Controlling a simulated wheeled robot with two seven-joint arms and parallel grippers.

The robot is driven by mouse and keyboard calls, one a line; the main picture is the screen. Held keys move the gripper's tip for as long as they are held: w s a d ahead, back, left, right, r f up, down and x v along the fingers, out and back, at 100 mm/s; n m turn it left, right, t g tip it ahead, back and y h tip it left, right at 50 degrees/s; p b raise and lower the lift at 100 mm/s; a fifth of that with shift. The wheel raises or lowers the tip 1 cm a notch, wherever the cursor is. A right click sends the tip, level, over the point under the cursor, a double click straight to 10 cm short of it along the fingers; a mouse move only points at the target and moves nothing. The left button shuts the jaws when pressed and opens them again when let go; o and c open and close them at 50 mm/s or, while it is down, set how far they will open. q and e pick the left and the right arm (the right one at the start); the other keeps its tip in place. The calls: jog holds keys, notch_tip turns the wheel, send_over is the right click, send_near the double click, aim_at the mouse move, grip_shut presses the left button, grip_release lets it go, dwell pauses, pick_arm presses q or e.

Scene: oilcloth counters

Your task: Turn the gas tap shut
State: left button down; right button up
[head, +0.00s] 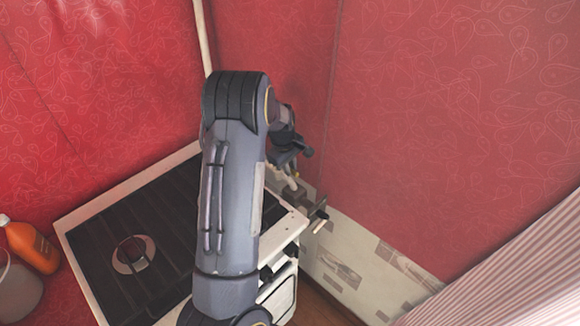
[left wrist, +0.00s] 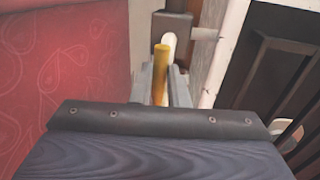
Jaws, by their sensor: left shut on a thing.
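The gas tap's yellow lever (left wrist: 160,76) stands between the two grey fingers of my left gripper (left wrist: 162,88) in the left wrist view. The fingers are shut on it. Only a tiny yellow spot of the lever shows there, and my arm and gripper hide most of the tap. The tap's body is hard to make out, so I cannot tell how far the lever is turned. My right gripper is not in view.
The stove (head: 140,245) with its dark grate stands left of and behind my arm. An orange bottle (head: 32,243) and a grey pot (head: 18,290) are at the far left. A striped curtain (head: 510,275) hangs at the lower right. Red walls close off the corner.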

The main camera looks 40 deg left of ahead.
pick_arm(q)
jog(key=shift+s+a+f+m+b, duration=0.2)
jog(key=shift+s+m+b, duration=0.4)
jog(key=shift+m+b, duration=0.4)
jog(key=shift+s+a+m+h+b, duration=0.15)
jog(key=shift+s+m+h+b, duration=0.05)
jog(key=shift+m, duration=0.35)
jog(key=shift+s+a+m+h+b, duration=0.1)
jog(key=shift+s+m+h+b, duration=0.1)
jog(key=shift+m, duration=0.35)
jog(key=s+a+m+g+h+b, duration=0.1)
jog(key=a+m, duration=0.4)
jog(key=m, duration=0.8)
jog(key=shift+s+a+r+g, duration=0.25)
jog(key=shift+s+a+g, duration=0.1)
jog(key=shift+s+g, duration=0.4)
jog(key=shift+m, duration=0.3)
jog(key=c, duration=1.4)
grip_release()
